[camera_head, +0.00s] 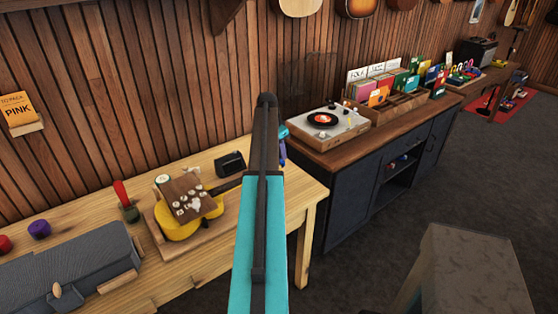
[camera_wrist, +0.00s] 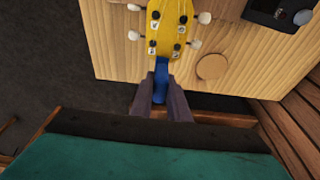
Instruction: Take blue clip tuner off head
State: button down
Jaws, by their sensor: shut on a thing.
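The blue clip tuner (camera_wrist: 162,66) is at the end of the yellow ukulele head (camera_wrist: 170,28) in the wrist view. It meets the edge of the head there; I cannot tell if it is still clipped on. My gripper (camera_wrist: 161,82) is shut on the tuner, one dark finger on each side. The head has several tuning pegs with whitish buttons. In the head view the yellow ukulele (camera_head: 180,226) lies on a wooden stand (camera_head: 156,236), its neck running right behind my arm. My arm hides its head and my fingers; only a little blue shows beside the arm.
The ukulele is on a light wooden workbench (camera_head: 215,262). A small black box (camera_head: 230,163), a red-handled tool (camera_head: 121,193) and a grey padded block (camera_head: 75,270) are on it. A dark cabinet with a record player (camera_head: 325,120) stands to the right. A grey stool (camera_head: 465,265) is front right.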

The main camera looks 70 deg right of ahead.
jog(key=shift+s+d, duration=0.5)
jog(key=shift+d, duration=0.2)
jog(key=shift+s+d, duration=0.45)
jog(key=shift+d, duration=0.25)
dwell(0.9)
notch_tip(320, 180, up, 8)
jog(key=p, duration=0.3)
dwell(4.3)
